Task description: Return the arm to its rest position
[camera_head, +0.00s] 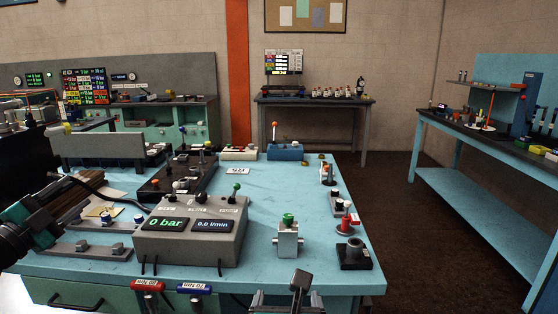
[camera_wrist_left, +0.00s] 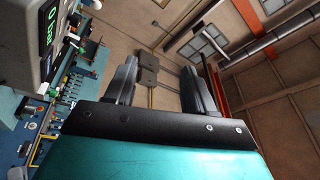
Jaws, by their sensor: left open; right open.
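My left gripper (camera_head: 72,205) comes in from the left edge in the head view, beside the grey gauge box and above the bench's left part. It is open. The left wrist view shows its two dark fingers apart with nothing between them (camera_wrist_left: 160,80), and its teal body below. My right gripper (camera_head: 282,295) shows at the bottom edge of the head view, in front of the bench. It is open, and most of it is cut off by the frame. I see nothing held in it.
The grey gauge box (camera_head: 190,245) reads 0 bar and 0.0 l/min on the blue bench (camera_head: 262,195). A green-topped valve block (camera_head: 288,240) and a black fitting (camera_head: 354,254) stand to its right. Red (camera_head: 147,286) and blue (camera_head: 194,288) handles hang at the front edge. Floor right is clear.

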